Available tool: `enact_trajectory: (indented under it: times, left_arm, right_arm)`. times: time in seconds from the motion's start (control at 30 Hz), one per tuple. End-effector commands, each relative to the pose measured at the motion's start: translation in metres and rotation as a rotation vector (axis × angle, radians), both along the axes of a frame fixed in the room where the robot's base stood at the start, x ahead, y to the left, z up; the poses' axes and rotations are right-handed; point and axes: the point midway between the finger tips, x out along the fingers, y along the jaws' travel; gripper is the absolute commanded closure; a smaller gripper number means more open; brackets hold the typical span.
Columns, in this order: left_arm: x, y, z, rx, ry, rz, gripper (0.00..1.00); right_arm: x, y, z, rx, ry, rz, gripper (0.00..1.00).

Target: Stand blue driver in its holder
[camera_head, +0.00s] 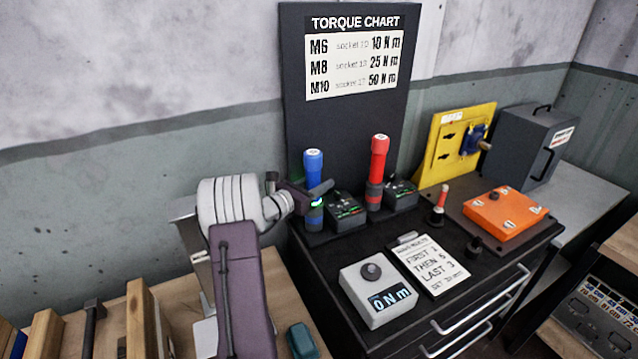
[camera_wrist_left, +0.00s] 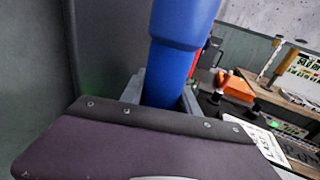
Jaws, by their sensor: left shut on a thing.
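The blue driver (camera_head: 313,163) is upright at the left of the black bench top, in front of the torque chart board. My left gripper (camera_head: 318,190) is shut around it below the blue handle top. In the left wrist view, the blue driver (camera_wrist_left: 180,55) rises between the two grey fingers (camera_wrist_left: 165,92). Its lower end is at the holder spot left of a small black box (camera_head: 346,211) with green lights. My gripper partly covers it, so I cannot tell how deep it is seated. My right gripper is not in view.
A red driver (camera_head: 378,160) stands upright to the right, beside another black box (camera_head: 401,194). The torque chart board (camera_head: 345,130) is close behind. A grey meter (camera_head: 376,290), a note card (camera_head: 430,265) and an orange box (camera_head: 503,213) lie further right.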

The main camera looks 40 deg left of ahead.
Motion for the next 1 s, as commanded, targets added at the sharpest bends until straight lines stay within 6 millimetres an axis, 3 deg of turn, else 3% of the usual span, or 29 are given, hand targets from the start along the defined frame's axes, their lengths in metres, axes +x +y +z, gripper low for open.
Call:
enact_trajectory:
  times: [0.43,0.47,0.53,0.83,1.0]
  left_arm:
    - [0.000,0.000,-0.002,0.002,-0.004,0.000,1.00]
    - [0.000,0.000,-0.002,0.002,-0.004,0.000,0.57]
    - [0.000,0.000,-0.002,0.001,-0.003,0.000,0.38]
    - [0.000,0.000,-0.005,-0.002,0.003,0.000,0.37]
    - [0.000,0.000,0.020,0.000,0.001,0.000,0.37]
  right_arm:
    - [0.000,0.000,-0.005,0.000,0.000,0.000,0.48]
    - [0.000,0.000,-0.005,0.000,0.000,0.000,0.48]
    - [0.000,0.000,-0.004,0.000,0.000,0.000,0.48]
    - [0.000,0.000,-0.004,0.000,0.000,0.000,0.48]
    - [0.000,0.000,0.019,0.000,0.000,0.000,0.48]
